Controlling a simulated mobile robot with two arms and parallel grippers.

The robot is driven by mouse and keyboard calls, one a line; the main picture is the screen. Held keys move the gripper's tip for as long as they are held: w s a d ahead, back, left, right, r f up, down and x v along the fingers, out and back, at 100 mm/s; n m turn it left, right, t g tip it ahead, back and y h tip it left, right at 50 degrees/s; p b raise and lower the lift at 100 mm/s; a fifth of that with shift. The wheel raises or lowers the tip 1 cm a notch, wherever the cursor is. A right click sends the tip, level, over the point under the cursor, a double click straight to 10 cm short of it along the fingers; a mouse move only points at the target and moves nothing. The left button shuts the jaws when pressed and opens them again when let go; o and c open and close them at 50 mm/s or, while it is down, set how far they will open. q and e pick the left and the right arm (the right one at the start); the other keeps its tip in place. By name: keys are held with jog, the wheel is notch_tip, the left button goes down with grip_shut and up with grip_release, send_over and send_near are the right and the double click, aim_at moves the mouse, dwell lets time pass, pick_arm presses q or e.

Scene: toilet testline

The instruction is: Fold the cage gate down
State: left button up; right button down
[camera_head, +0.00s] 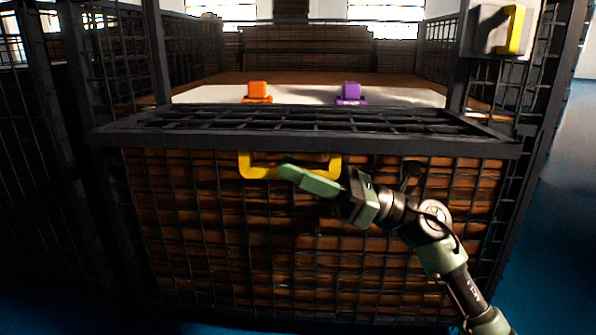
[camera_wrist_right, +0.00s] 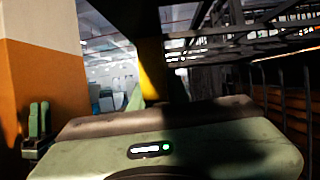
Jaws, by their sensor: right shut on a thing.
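The cage gate (camera_head: 432,145) is a dark metal mesh panel across the front of the cage. It looks nearly flat, at the top of the lower front mesh. Its yellow U-shaped handle (camera_head: 259,174) hangs below the front bar. My right gripper (camera_head: 287,171) is shut on this handle, near the middle of its lower bar. The green fingers partly cover the handle. In the right wrist view a yellow strip of the handle (camera_wrist_right: 150,68) shows beyond the green gripper body, and the fingertips are mostly hidden. My left gripper is not in view.
Behind the gate, an orange object (camera_head: 258,91) and a purple object (camera_head: 351,92) sit on a white surface (camera_head: 300,97) inside the cage. Blue floor (camera_head: 565,200) is clear at right.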

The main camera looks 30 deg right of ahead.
jog(key=c, duration=1.4)
grip_release()
jog(key=shift+o, duration=0.2)
jog(key=v, duration=0.7)
jog(key=shift+s+d, duration=0.2)
jog(key=shift+d, duration=0.15)
jog(key=shift+f, duration=0.1)
